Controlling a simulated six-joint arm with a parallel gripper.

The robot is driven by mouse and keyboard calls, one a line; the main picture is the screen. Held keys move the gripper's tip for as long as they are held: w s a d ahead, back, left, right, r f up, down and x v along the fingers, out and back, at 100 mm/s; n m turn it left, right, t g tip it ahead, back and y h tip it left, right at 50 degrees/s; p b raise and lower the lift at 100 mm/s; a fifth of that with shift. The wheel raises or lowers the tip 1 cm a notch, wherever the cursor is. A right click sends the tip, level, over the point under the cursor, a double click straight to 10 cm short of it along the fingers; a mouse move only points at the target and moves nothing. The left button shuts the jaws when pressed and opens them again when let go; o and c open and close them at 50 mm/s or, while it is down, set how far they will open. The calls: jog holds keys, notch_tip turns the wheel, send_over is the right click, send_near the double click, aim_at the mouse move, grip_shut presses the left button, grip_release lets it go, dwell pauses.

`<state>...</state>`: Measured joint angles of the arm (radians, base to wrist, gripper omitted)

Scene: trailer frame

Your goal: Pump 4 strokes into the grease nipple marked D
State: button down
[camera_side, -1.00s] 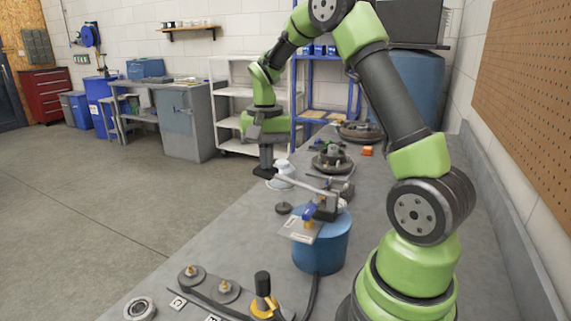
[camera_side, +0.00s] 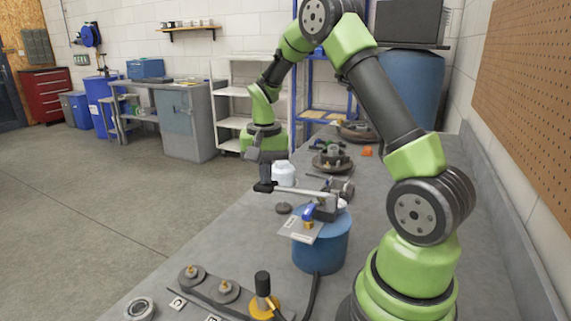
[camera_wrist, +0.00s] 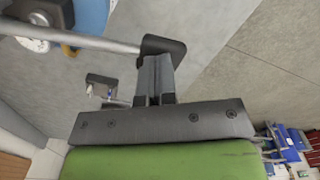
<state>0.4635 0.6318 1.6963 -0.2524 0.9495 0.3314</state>
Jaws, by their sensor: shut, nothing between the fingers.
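The grease pump is a blue drum (camera_side: 321,250) with a silver lever (camera_side: 302,195) reaching left to a black grip (camera_side: 264,187). My gripper (camera_side: 265,180) is shut and empty at the lever's grip; the wrist view shows its fingers (camera_wrist: 155,97) touching or just beside the grip (camera_wrist: 163,47). Two round grey discs with brass nipples (camera_side: 191,273) (camera_side: 225,290) lie at the front left. A black coupler (camera_side: 262,284) stands upright over a yellow-collared fitting (camera_side: 263,307) to their right. A tag marked C (camera_side: 177,303) shows; I cannot make out a D.
A black hose (camera_side: 312,290) runs from the drum towards the front. A ring-shaped part (camera_side: 140,309) lies at the front left edge. The floor left is open.

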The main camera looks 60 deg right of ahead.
jog(key=shift+f, duration=0.35)
dwell(0.3)
notch_tip(320, 180, up, 12)
jog(key=s, duration=0.1)
jog(key=shift+r, duration=0.25)
dwell(0.7)
jog(key=shift+s, duration=0.1)
dwell(0.3)
jog(key=s+a+r+n+t, duration=0.3)
jog(key=s+a+r+n, duration=0.15)
jog(key=a, duration=0.55)
jog(key=s+a+n+t+y, duration=0.2)
jog(key=s+a+n+t, duration=0.1)
jog(key=s+a, duration=0.4)
jog(key=s+t, duration=0.1)
jog(key=s, duration=0.2)
jog(key=shift+a+f, duration=0.4)
